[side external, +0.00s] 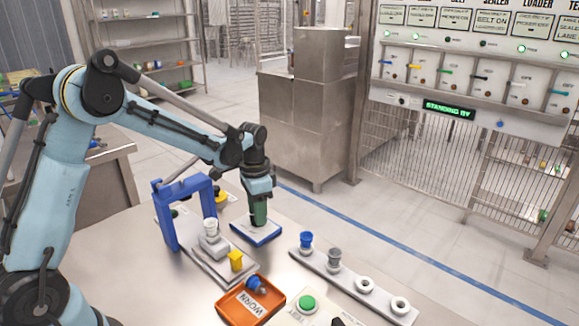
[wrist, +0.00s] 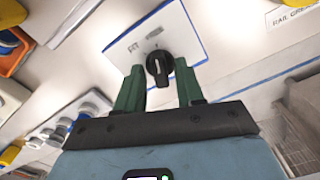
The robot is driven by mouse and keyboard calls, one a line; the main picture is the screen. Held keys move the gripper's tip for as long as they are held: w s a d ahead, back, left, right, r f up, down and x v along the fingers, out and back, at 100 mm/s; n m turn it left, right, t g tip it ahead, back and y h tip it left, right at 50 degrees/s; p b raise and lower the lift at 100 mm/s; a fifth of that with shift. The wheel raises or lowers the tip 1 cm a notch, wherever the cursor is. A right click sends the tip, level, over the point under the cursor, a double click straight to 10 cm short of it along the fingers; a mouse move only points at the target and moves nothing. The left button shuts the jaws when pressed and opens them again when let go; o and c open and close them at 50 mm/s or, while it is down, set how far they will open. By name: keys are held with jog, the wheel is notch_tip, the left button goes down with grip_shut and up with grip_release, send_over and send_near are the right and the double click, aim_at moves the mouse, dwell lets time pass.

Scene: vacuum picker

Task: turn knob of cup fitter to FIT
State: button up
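The black knob (wrist: 159,68) sits on a white plate with a blue edge (wrist: 190,25), which also shows on the bench in the side view (side external: 250,236). The plate carries the word FIT and a second, unreadable label above the knob in the wrist view. The knob has a pale mark on its face; which label it points at is hard to tell. My gripper (wrist: 159,74) has its two green fingers apart, one on each side of the knob, with narrow gaps. In the side view my gripper (side external: 260,218) is pointed down over the plate and hides the knob.
A blue frame (side external: 165,215) with a grey fixture (side external: 213,243) and yellow block (side external: 236,261) stands left of the plate. An orange tray (side external: 235,306) marked WORN is in front. A rail (side external: 318,262) with several cups lies right. A green button (side external: 307,303) is at the front.

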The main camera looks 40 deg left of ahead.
grip_shut()
jog(key=shift+n, duration=0.3)
jog(key=n, duration=0.3)
jog(key=shift+n, duration=2.6)
jog(key=shift+o, duration=0.9)
grip_release()
